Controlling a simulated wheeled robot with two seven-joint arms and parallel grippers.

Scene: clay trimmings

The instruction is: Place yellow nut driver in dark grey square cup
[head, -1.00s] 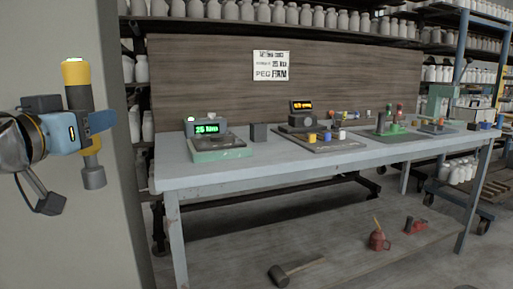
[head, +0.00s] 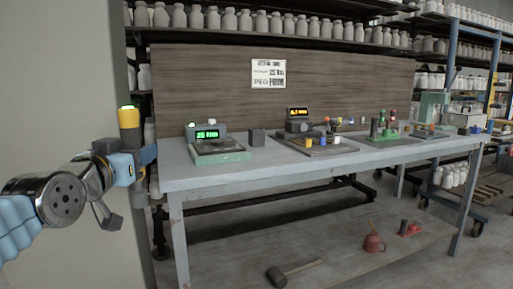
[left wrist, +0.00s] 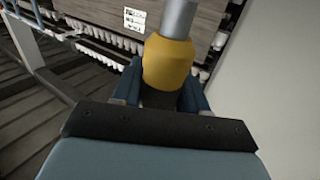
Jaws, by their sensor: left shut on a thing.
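The yellow nut driver (head: 129,120) is upright in my left gripper (head: 145,160), at the left of the head view. Its yellow handle shows above the fingers, and its lower part is hidden behind my gripper and arm. In the left wrist view the yellow part (left wrist: 168,65) and a grey shaft (left wrist: 178,18) stick out beyond the blue fingers, which are shut around it. The dark grey square cup (head: 257,137) stands on the workbench (head: 200,176), near its back edge. My left gripper is left of the bench, well apart from the cup. My right gripper is not in view.
Left of the cup is a green scale (head: 221,155) with a lit display. Right of it are an orange display (head: 299,113) and a dark tray (head: 318,147) with small pots. A wall (head: 60,70) is close behind my left arm. The bench front is clear.

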